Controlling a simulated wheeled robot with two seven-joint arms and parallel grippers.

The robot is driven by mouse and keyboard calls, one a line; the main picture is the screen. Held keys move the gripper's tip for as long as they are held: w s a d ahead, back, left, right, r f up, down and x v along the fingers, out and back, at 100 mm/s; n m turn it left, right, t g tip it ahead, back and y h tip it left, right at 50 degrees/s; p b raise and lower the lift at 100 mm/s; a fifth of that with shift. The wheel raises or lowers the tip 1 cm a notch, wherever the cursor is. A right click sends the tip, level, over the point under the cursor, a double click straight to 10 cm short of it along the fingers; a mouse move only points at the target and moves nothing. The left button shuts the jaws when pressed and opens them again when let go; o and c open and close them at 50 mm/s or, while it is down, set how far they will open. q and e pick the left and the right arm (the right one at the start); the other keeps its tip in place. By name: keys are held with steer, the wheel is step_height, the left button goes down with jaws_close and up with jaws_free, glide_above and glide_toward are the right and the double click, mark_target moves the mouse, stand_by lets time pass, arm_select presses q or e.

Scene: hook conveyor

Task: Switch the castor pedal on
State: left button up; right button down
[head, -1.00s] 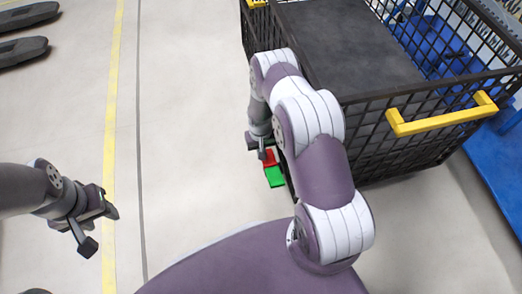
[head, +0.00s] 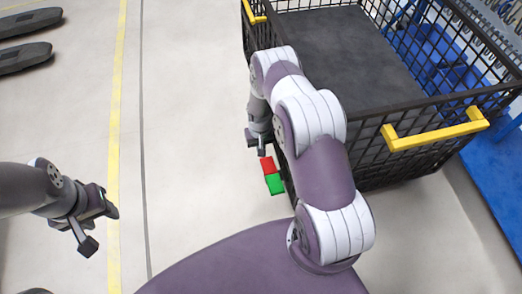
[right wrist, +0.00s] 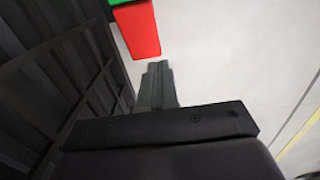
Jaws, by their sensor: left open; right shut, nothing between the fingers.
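The castor pedal shows a red part (head: 267,164) and a green part (head: 274,184), low beside the black mesh cart (head: 400,165). My right gripper (head: 259,146) is shut and empty, just above the red part in the head view. In the right wrist view the shut fingers (right wrist: 157,85) point at the red part (right wrist: 138,28), with a small gap showing between them. The green part (right wrist: 120,2) is cut off at the top edge. My left gripper (head: 98,228) is open and empty at the left, far from the cart.
The cart has yellow handles (head: 435,130) and a dark panel inside. A blue structure (head: 490,185) stands behind it at the right. Dark fork-like bars (head: 25,57) lie at the upper left. The pale floor (head: 190,130) between is clear, with a yellow line.

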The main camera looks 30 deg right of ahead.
step_height(320, 180, up, 8)
steer(key=w+p, duration=0.2)
steer(key=p, duration=0.1)
steer(key=shift+d+r, duration=0.2)
steer(key=shift+d, duration=0.05)
